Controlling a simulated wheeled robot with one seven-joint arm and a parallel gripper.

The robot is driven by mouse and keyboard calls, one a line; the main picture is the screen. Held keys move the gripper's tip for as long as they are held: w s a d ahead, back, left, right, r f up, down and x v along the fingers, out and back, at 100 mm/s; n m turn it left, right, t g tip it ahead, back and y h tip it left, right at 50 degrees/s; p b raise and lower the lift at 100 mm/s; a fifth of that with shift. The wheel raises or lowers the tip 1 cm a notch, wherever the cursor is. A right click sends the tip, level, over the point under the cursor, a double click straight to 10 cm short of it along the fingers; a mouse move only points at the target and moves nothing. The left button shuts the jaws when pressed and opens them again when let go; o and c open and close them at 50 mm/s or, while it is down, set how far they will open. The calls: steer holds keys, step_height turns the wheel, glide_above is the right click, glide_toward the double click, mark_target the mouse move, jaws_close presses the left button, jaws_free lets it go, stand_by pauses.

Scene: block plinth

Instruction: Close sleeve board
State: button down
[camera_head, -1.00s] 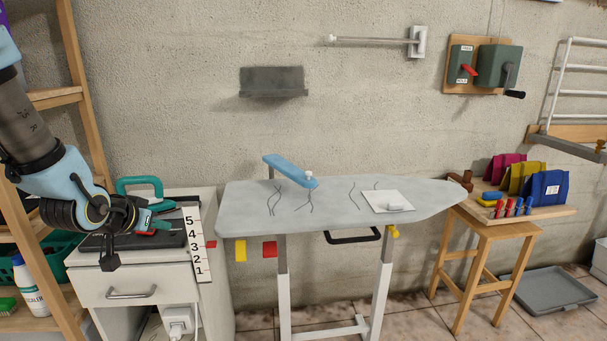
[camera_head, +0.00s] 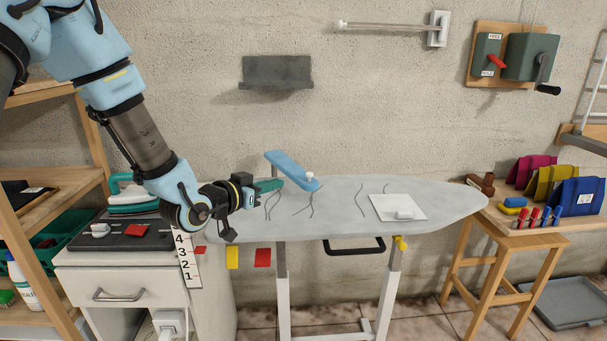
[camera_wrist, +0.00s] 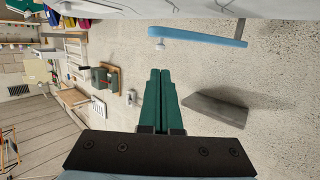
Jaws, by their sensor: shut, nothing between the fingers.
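The sleeve board (camera_head: 288,168) is a narrow light blue board raised over the left part of the grey ironing board (camera_head: 345,215). It runs at a slant from back left to front right, with a white knob (camera_head: 309,176) near its front end. My gripper (camera_head: 281,184) has green fingers pressed together with nothing between them. It is over the ironing board's left end, just left of and below the sleeve board in the picture. In the wrist view the shut fingers (camera_wrist: 160,74) point toward the sleeve board (camera_wrist: 205,37), with a visible gap between.
A teal iron (camera_head: 130,197) stands on the white cabinet (camera_head: 75,275) at left. A white pad (camera_head: 390,207) lies on the ironing board's right half. A grey wall shelf (camera_head: 276,78) is behind.

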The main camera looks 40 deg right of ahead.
mark_target(308, 175)
steer(key=p+x, duration=0.4)
steer(key=x, duration=0.6)
steer(key=shift+d, duration=0.35)
steer(key=shift+w+d+f, duration=0.15)
steer(key=shift+d+f, duration=0.05)
steer(key=shift+d, duration=0.2)
